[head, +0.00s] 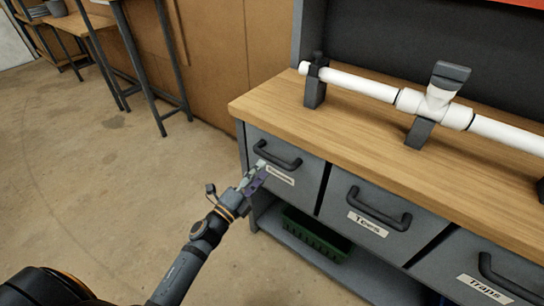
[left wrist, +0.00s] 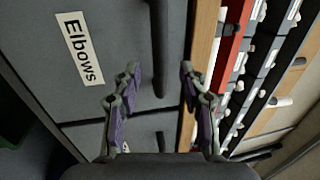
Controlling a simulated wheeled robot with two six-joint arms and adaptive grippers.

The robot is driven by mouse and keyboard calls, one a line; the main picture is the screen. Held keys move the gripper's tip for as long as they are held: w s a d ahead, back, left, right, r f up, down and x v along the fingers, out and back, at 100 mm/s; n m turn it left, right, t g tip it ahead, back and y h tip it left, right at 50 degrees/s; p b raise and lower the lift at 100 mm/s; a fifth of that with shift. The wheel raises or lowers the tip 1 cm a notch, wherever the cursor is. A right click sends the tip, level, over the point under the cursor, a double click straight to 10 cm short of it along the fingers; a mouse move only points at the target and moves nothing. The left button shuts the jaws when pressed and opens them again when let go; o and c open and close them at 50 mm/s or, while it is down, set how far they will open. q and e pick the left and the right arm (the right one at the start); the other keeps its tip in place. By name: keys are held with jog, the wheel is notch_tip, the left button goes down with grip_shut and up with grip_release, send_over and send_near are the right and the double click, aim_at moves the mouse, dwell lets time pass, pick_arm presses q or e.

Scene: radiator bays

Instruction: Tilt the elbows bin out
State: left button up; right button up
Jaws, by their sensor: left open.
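The elbows bin (head: 300,171) is the grey left-most bin front under the wooden worktop, and it looks closed. Its dark bar handle (head: 278,159) runs across the upper front. In the left wrist view the "Elbows" label (left wrist: 80,48) reads clearly and the handle (left wrist: 159,50) appears as a dark bar. My left gripper (head: 258,170) is open in front of this bin, just below and left of the handle in the head view. In the left wrist view its fingertips (left wrist: 159,74) lie either side of the handle's line; contact cannot be told. My right gripper is out of view.
The Tees bin (head: 395,220) and Traps bin (head: 450,262) sit to the right. A white pipe (head: 365,86) lies on black supports on the worktop (head: 270,101). A green crate (head: 313,236) is on the lower shelf. Floor (head: 100,190) to the left is clear.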

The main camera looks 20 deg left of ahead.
aim_at(272, 159)
pick_arm(q)
jog(key=p+x, duration=0.1)
jog(key=x, duration=0.5)
jog(key=shift+w+d, duration=0.1)
jog(key=shift+w, duration=0.15)
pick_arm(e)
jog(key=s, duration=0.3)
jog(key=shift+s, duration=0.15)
pick_arm(q)
grip_shut()
